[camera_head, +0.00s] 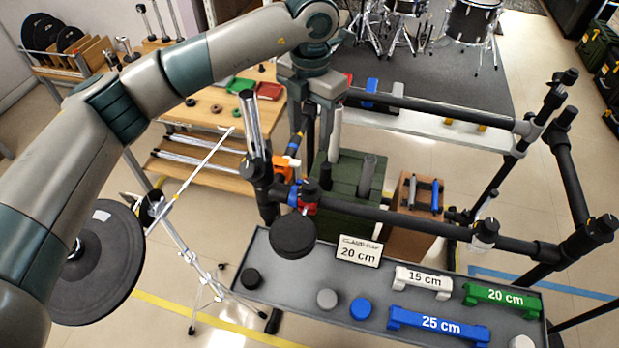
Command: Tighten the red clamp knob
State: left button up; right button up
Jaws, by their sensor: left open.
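A small red part (308,207), which looks like the red clamp knob, sits on the black rack bar beside a blue part (293,195), just above a round black pad (293,234). An orange clamp (287,166) is on the rack a little above them. My left gripper (314,118) points down above and behind these clamps, open and apart from the red part. Its fingertips are partly hard to make out against the rack tubes. My right gripper is out of view.
Black rack bars (400,220) cross the middle and right. A grey tray (290,285) holds a 20 cm sign (359,251), white, green and blue spacers, and several round pieces. A round black pad (100,262) on a stand is at left. A wooden bench (215,105) stands behind.

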aim_at(310, 184)
pick_arm(q)
notch_tip(310, 184, down, 17)
jog(key=p, duration=0.7)
jog(key=shift+r, duration=0.15)
jog(key=shift+f, duration=0.35)
jog(key=shift+w, duration=0.1)
jog(key=c, duration=1.1)
jog(key=shift+o, duration=0.3)
